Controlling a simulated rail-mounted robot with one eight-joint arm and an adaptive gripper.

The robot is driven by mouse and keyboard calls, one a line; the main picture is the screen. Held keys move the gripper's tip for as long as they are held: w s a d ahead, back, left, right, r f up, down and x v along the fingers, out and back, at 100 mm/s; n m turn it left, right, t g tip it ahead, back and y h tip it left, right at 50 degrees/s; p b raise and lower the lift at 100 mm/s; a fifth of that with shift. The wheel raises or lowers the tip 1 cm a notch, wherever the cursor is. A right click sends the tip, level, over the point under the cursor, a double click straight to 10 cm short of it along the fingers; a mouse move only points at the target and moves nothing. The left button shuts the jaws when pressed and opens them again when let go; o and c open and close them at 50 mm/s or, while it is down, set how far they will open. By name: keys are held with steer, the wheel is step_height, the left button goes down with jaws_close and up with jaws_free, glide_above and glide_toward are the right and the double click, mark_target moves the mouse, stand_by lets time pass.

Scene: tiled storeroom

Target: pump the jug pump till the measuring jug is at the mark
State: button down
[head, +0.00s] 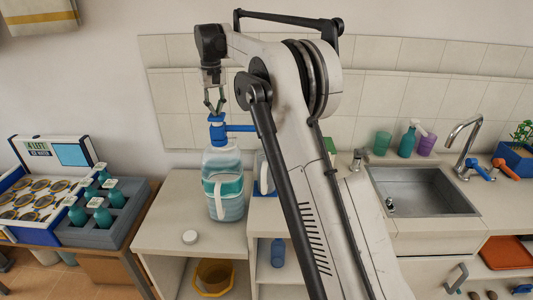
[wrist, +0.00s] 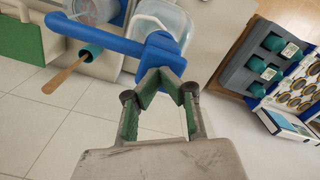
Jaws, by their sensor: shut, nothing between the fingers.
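The large clear jug (head: 222,190) of bluish water, with a pale handle, stands on the counter left of my arm. Its blue pump (head: 217,130) sits on top, with a spout pointing right. The measuring jug (head: 263,174) stands right of it, mostly hidden by my arm; its level and mark cannot be read. My gripper (head: 213,106) points down just above the pump head, shut and empty. In the wrist view my gripper's fingertips (wrist: 158,80) meet right by the blue pump head (wrist: 162,50); whether they touch it I cannot tell.
A grey crate of teal bottles (head: 103,218) stands to the left. The sink (head: 425,192) is to the right, with cups and a spray bottle (head: 408,139) behind it.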

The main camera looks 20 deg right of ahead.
steer(key=shift+f, duration=0.4)
stand_by(0.3)
steer(key=shift+r, duration=0.15)
steer(key=shift+r+p, duration=0.4)
steer(key=shift+r, duration=0.5)
steer(key=shift+r+p, duration=1.95)
steer(key=shift+r, duration=0.95)
steer(key=shift+s, duration=0.1)
